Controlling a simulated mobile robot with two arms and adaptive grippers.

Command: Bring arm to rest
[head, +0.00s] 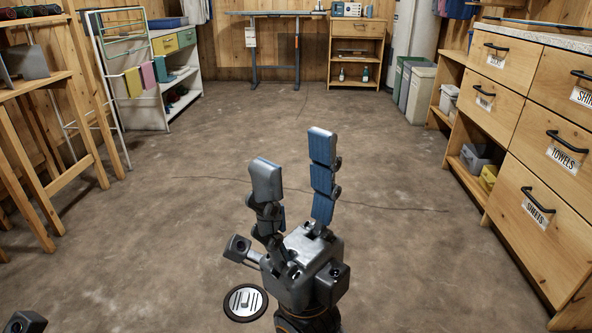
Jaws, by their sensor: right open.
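My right gripper (293,158) stands upright in the lower middle of the head view, above the concrete floor. Its blue-padded fingers point up and away and are spread apart, with nothing between them. A third, shorter finger sticks out to the left. A small dark piece of my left gripper (25,322) shows in the bottom left corner; the rest is out of frame, so its state is hidden.
Wooden drawers (543,155) line the right side. A wooden rack (40,90) and a drying rack (120,85) with cloths stand at left. Bins (418,95), a shelf unit (357,50) and an ironing-board-like table (275,14) are at the back. The middle floor is clear, except a round disc (245,302).

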